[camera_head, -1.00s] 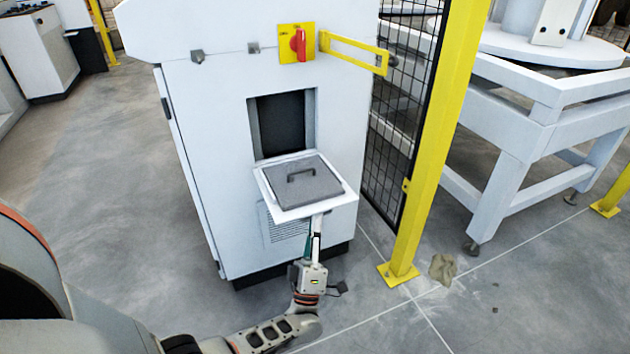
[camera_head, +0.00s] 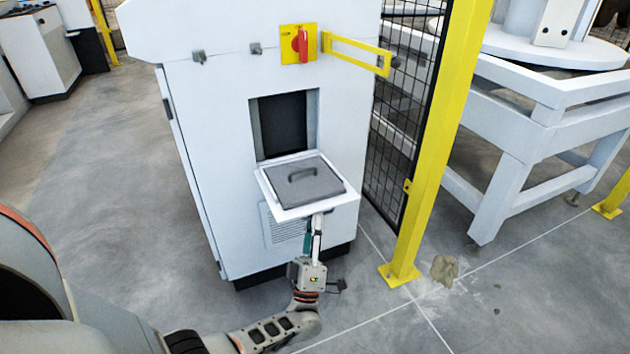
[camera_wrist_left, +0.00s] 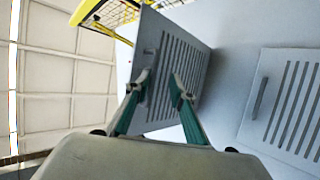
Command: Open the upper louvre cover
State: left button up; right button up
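The upper louvre cover (camera_head: 266,191) is swung out from the dark opening (camera_head: 283,124) in the white cabinet and lies almost flat, its inner side up. A grey pad with a handle (camera_head: 318,183) sits on it. My left gripper (camera_head: 317,228) is below the cover. In the left wrist view the cover's slotted outer face (camera_wrist_left: 190,62) is ahead, and the gripper (camera_wrist_left: 160,80) has its two green fingers apart. The left fingertip overlaps the left edge area of the cover, where the handle is hard to make out; I cannot tell whether it touches. My right gripper is in neither view.
A lower louvre cover (camera_wrist_left: 288,105) is closed beside it in the left wrist view. A red switch on a yellow plate (camera_head: 298,44) and a yellow bracket (camera_head: 357,53) are above. A yellow post (camera_head: 432,150) and mesh fence stand at right. Floor at left is clear.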

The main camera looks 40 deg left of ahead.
pick_arm(q)
jog(key=shift+s+f, duration=0.1)
jog(key=shift+s, duration=0.05)
jog(key=v, duration=0.7)
jog(key=shift+d+f, duration=0.1)
dwell(0.6)
jog(key=shift+s, duration=0.1)
